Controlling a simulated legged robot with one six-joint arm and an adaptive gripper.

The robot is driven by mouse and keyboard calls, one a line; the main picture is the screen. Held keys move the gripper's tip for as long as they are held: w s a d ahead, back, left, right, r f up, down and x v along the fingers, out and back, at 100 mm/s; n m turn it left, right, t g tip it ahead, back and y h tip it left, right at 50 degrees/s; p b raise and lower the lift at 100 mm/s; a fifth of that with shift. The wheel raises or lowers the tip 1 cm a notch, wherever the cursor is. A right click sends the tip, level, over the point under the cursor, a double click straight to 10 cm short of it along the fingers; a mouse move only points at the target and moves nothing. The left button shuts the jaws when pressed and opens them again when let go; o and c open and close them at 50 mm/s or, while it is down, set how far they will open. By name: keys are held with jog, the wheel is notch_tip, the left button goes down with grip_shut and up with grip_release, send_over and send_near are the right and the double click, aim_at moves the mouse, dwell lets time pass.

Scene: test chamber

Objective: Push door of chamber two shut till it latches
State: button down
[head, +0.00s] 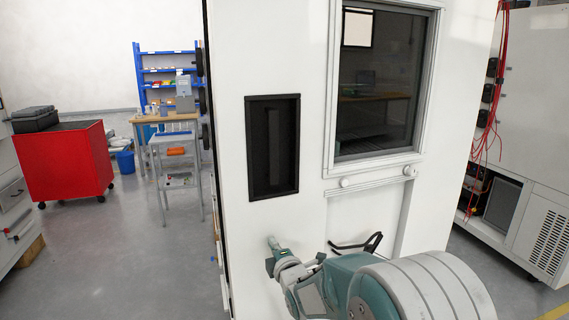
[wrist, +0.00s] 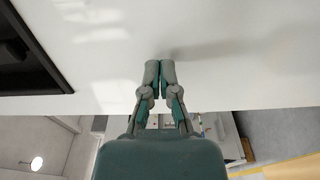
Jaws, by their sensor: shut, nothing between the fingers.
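The white door (head: 270,60) fills the middle of the head view. It has a framed dark window (head: 380,90) and a black recessed panel (head: 272,147) left of it. A dark strip runs down its left edge. How far it stands open is not clear, and no chamber number is visible. My gripper (head: 273,246) is low in front of the door, below the black panel. In the wrist view my gripper (wrist: 160,72) is shut and empty, its fingertips against or very near the white door face (wrist: 215,45); contact cannot be told. The black panel (wrist: 25,55) shows at upper left.
A red cabinet (head: 65,165) on wheels stands at left, with grey floor between it and the door. A small table (head: 180,160) and blue shelves (head: 165,70) are behind. A white machine (head: 535,130) with red cables stands at right.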

jog(key=x, duration=0.8)
dwell(1.3)
jog(key=v, duration=1)
dwell(0.6)
